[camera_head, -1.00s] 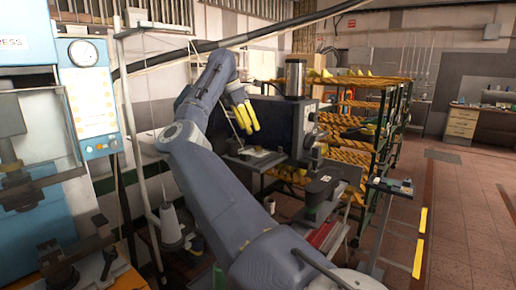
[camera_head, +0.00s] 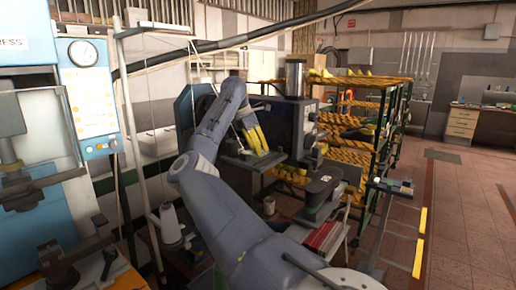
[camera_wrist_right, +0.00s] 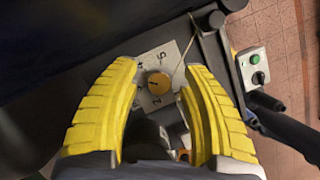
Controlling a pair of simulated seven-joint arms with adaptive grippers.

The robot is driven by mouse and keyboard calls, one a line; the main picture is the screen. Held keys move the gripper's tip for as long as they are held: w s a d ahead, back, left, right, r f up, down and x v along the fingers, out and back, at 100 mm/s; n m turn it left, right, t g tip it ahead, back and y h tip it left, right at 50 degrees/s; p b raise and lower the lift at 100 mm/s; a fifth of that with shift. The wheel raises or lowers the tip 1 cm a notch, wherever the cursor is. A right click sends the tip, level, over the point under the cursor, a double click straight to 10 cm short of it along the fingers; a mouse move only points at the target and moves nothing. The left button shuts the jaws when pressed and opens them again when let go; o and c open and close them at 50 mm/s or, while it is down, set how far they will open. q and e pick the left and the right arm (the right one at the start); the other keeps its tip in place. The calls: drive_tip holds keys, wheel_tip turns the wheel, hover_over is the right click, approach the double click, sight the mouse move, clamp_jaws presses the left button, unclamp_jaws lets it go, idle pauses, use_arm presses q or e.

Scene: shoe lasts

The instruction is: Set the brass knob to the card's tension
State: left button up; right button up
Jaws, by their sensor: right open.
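The brass knob (camera_wrist_right: 158,83) sits on a pale dial plate (camera_wrist_right: 165,58) in the right wrist view. Digits are printed around it; a 5, a 4 and a 2 can be made out. A dark mark shows on the knob, but its exact setting is hard to read. My right gripper (camera_wrist_right: 160,70) is open, with its yellow fingers on either side of the knob and apart from it. In the head view my right gripper (camera_head: 256,140) is over the small machine table, hiding the knob. I cannot make out the tension card. My left gripper is not in view.
A dark machine (camera_head: 285,125) stands just behind the gripper. A control box (camera_wrist_right: 254,68) with green and black buttons is at the right in the wrist view. A rack (camera_head: 375,125) with yellow lasts stands behind; a blue press (camera_head: 35,170) is at left.

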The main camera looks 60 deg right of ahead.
drive_tip(key=shift+c, duration=0.3)
clamp_jaws()
drive_tip(key=shift+s+r, duration=0.1)
idle(1.2)
drive_tip(key=shift+c, duration=1.7)
unclamp_jaws()
drive_tip(key=shift+s+d, duration=0.1)
drive_tip(key=o, duration=0.4)
drive_tip(key=shift+w, duration=0.2)
drive_tip(key=v, duration=1.2)
